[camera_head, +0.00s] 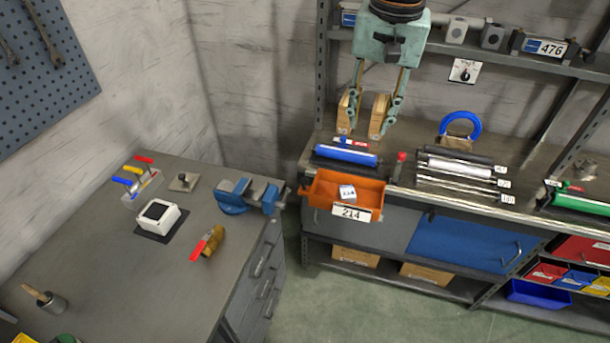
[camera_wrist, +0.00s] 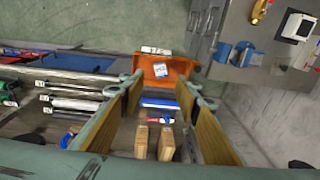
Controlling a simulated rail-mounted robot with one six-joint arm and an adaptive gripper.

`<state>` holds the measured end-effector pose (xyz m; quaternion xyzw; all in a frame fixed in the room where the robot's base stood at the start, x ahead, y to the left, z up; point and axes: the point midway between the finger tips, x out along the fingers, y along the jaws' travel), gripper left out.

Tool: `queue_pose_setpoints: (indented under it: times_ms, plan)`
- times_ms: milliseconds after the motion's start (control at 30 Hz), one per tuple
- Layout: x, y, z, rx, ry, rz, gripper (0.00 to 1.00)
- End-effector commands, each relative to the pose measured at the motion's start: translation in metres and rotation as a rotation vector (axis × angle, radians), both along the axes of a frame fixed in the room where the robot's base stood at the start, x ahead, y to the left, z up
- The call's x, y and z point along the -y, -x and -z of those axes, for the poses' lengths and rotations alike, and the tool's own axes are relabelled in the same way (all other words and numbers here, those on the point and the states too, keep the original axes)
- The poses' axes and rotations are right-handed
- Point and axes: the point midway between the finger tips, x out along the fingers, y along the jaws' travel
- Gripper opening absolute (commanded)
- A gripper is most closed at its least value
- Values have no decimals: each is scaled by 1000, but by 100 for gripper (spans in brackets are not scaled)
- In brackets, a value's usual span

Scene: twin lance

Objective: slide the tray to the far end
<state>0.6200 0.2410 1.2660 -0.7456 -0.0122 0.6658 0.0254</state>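In the wrist view the tray (camera_wrist: 180,66) lies beyond the fingertips, near the top middle. My gripper (camera_head: 370,108) is open and empty, with wood-faced fingers and teal tips. It hangs over the back of the bench, behind the tray and apart from it. The wrist view shows the gripper (camera_wrist: 163,90) fingers well spread.
A blue roller (camera_head: 346,155) lies just behind the tray. Two wooden blocks (camera_wrist: 153,143) stand behind it, seen between my fingers. Metal rollers (camera_head: 455,170) lie right of the tray. A side bench with a blue vise (camera_head: 235,196) stands left. A loaded shelf (camera_head: 480,52) is above.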

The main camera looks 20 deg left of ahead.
Motion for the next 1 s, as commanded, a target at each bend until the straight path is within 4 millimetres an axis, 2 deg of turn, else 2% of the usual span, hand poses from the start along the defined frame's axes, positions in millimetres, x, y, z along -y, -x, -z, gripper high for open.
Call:
queue_pose_setpoints:
  times_ms: [500,1000]
  plan:
    - [-77,-39,60,-53,18,-1,30]
    - [-150,-59,131,-100,43,-1,30]
